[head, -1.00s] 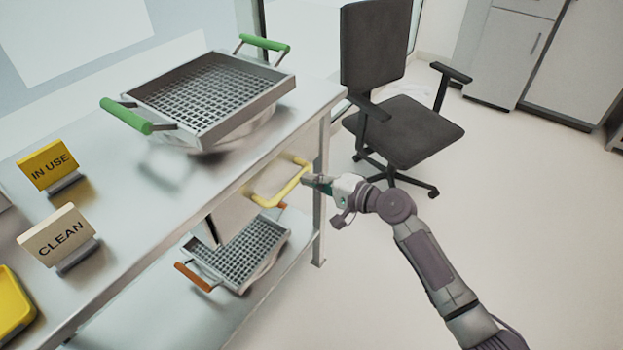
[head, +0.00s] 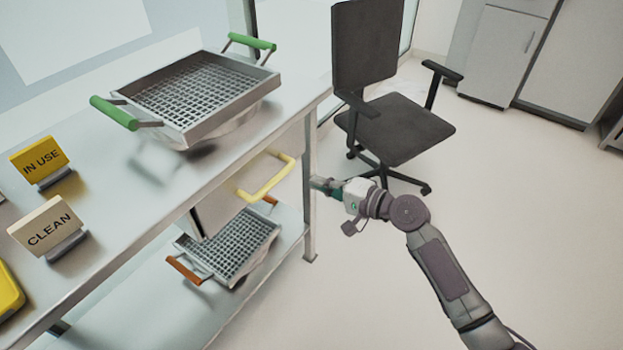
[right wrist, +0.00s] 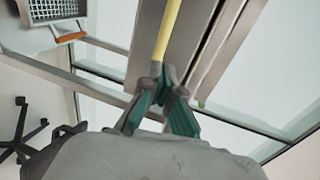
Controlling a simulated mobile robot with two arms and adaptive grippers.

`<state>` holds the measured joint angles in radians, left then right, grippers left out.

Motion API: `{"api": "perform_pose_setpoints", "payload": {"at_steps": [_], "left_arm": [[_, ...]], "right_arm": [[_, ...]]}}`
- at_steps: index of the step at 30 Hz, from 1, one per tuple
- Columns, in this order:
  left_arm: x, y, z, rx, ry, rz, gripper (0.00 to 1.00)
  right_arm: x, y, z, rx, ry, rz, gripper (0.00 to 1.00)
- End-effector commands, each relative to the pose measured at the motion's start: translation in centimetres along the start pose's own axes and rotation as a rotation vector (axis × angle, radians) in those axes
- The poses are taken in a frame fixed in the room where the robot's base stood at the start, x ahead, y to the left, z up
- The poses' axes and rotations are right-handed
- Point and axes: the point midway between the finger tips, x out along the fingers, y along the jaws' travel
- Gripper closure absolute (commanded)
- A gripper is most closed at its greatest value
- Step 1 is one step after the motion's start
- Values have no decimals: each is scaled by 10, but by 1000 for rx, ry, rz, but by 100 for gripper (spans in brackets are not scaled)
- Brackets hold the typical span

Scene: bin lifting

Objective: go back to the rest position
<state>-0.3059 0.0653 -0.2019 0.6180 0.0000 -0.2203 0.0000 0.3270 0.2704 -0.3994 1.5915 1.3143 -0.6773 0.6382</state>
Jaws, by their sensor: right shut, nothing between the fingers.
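My right gripper (head: 318,184) is shut and empty, to the right of the table's right front leg. It is apart from the yellow handle (head: 268,182) of the drawer (head: 216,213) under the tabletop. In the right wrist view the shut fingertips (right wrist: 163,82) of my right gripper show, with the yellow handle (right wrist: 168,32) beyond them in line. My left gripper is not in the head view.
The metal table (head: 200,185) bears a mesh basket with green handles (head: 187,135). A basket with orange handles (head: 228,250) sits on the lower shelf. "IN USE" (head: 40,160) and "CLEAN" (head: 48,228) signs stand left. A black chair (head: 405,130) stands behind my gripper; the right floor is clear.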

Motion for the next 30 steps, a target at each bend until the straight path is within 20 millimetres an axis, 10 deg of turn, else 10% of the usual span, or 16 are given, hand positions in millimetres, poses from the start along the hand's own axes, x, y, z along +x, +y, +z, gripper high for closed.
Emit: {"api": "perform_pose_setpoints", "payload": {"at_steps": [9,21,26,30], "left_arm": [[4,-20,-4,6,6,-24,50],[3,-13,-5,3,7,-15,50],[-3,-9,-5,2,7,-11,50],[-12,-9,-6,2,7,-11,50]], "right_arm": [[-53,2,0,-1,1,4,100],[-68,8,-3,-1,12,15,100],[-68,70,-22,-31,104,130,100],[-84,172,-34,-105,204,334,100]]}}
